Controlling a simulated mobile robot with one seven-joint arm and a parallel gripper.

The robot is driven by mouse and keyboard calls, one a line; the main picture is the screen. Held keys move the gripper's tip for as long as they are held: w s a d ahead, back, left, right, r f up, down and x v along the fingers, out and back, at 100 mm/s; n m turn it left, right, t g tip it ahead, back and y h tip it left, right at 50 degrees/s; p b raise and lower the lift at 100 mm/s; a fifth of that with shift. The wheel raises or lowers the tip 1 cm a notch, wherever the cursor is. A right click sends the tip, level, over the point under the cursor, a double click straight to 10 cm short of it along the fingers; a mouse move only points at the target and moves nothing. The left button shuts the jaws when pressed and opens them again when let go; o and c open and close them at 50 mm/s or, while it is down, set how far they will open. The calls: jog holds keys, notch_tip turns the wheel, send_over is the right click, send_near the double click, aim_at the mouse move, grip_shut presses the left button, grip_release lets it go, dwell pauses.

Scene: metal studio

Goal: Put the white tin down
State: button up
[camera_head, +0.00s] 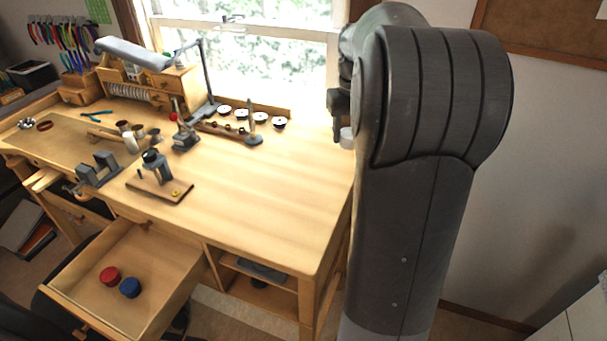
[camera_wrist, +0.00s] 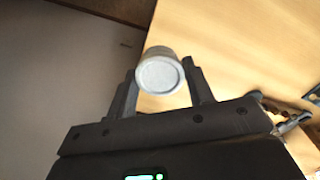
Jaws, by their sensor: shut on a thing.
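My gripper is shut on the white tin (camera_wrist: 160,72), a small round tin held between the two fingertips in the wrist view. In the head view the tin (camera_head: 347,138) shows partly beside my arm, which hides much of my gripper (camera_head: 339,120). The tin is near the right end of the wooden workbench (camera_head: 290,190). In the wrist view the pale bench top (camera_wrist: 225,50) lies behind and to the right of the tin. I cannot tell the exact height of the tin above the bench.
The right half of the bench top is clear. An open drawer (camera_head: 150,262) holds a red tin (camera_head: 110,275) and a blue tin (camera_head: 130,288).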

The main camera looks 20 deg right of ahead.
jog(key=w+a+f, duration=0.8)
jog(key=f, duration=0.1)
jog(key=shift+a, duration=0.2)
jog(key=shift+f, duration=1.9)
jog(key=shift+f, duration=0.1)
jog(key=o, duration=1)
jog(key=shift+c, duration=0.2)
